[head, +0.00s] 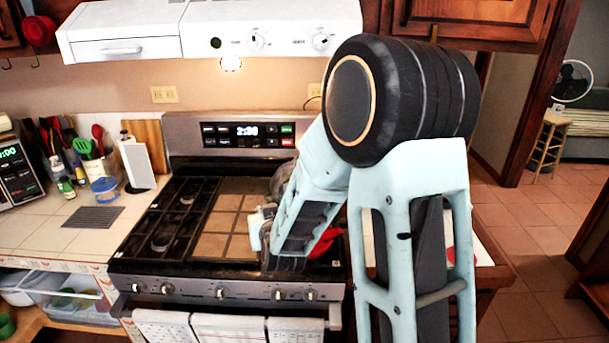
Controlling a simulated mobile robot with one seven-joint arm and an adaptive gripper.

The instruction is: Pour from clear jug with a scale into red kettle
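A red object (326,242), which looks like the red kettle, sits at the right of the stove top. My forearm hides most of it. A small pale piece (256,230) shows at the left edge of my arm, over the stove's centre. I cannot tell whether it is part of the clear jug or of my wrist. No clear jug with a scale can be made out for sure. My arm reaches down over the right half of the stove, and its links cover the gripper's fingers. I cannot see whether the gripper is open or holds anything.
The stove (160,238) has black grates on its left. A range hood (215,30) hangs above. The left counter (40,222) holds a utensil group, a blue-lidded container (104,188) and a paper towel holder (137,165). Towels (228,328) hang at the front. Open floor lies right.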

